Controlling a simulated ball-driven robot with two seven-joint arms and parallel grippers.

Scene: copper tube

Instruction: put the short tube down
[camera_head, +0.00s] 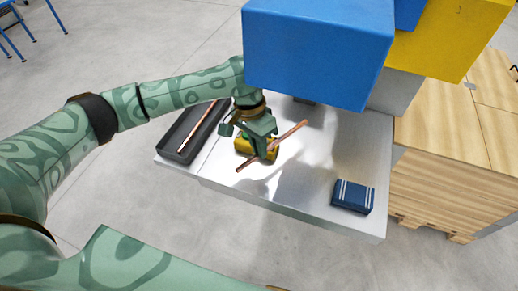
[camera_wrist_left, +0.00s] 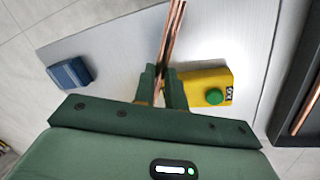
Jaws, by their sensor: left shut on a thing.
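My left gripper (camera_head: 262,150) is shut on a copper tube, which I take to be the short tube (camera_head: 291,131). The tube lies slantwise across the jaws, and both ends stick out past them. It is at the yellow box with the green button; whether it touches the box or table I cannot tell. In the left wrist view the tube (camera_wrist_left: 173,32) runs away from the jaws (camera_wrist_left: 163,88) as narrow copper strips, and its near part is hidden by the fingers. My right gripper is not in view.
The yellow box (camera_wrist_left: 190,82) is close beside the left fingers. A dark tray (camera_head: 174,145) holding another copper tube (camera_head: 192,132) is at the table's left. A blue striped box (camera_head: 353,196) sits front right on the pale table (camera_head: 290,190). Blue and yellow blocks (camera_head: 315,50) overhang the back.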

